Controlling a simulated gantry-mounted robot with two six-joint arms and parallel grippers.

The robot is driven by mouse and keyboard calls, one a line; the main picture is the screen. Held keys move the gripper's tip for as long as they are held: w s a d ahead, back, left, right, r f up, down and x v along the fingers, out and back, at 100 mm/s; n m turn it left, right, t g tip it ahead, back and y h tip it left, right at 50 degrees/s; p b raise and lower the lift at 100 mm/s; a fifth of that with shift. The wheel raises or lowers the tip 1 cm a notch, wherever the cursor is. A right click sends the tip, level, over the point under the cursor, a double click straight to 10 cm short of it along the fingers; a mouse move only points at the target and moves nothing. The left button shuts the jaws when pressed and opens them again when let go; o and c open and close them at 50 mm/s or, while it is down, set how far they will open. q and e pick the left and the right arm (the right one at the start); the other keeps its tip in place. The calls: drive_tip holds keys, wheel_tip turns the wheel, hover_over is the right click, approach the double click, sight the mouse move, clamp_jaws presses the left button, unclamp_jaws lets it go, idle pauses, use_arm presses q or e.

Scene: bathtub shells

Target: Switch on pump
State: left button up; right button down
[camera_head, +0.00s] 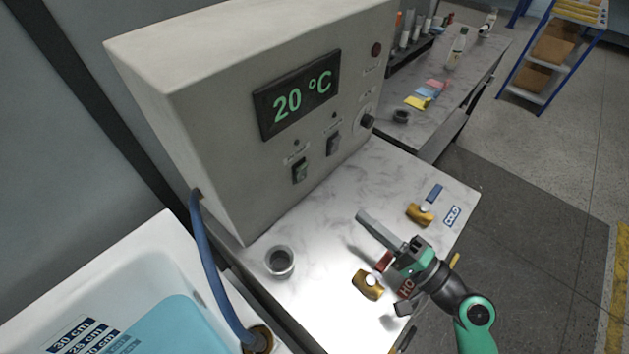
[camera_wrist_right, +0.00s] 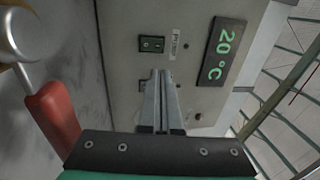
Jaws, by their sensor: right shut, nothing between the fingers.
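The grey control box (camera_head: 215,120) has a display reading 20 °C and two rocker switches on its front. The left switch (camera_head: 300,171) looks greenish and also shows in the right wrist view (camera_wrist_right: 152,44). The other switch (camera_head: 333,144) is darker; in the right wrist view it is mostly hidden behind my fingers. My left gripper is not in view.
A brass valve with a blue handle (camera_head: 434,193) and another with a red handle (camera_wrist_right: 55,115) stand near my right gripper. A metal cup (camera_head: 280,262) is on the marble top. A tub (camera_head: 150,262) with water and a blue hose (camera_head: 209,265) is at lower left.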

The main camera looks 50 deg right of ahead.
sight(304, 169)
drive_tip(key=w, duration=0.4)
drive_tip(key=w+r+p, duration=0.1)
drive_tip(key=w, duration=0.4)
drive_tip(key=w+r, duration=0.1)
drive_tip(key=w, duration=0.4)
drive_tip(key=shift+a+p, duration=0.2)
drive_tip(key=shift+p, duration=0.15)
drive_tip(key=r+p, duration=0.1)
drive_tip(key=p, duration=0.2)
drive_tip(key=shift+w+r+g+p, duration=0.15)
drive_tip(key=shift+w+g+p, duration=0.05)
drive_tip(key=shift+g+p, duration=0.1)
drive_tip(key=shift+f+b, duration=0.55)
drive_tip(key=shift+b, duration=0.15)
drive_tip(key=shift+s, duration=0.15)
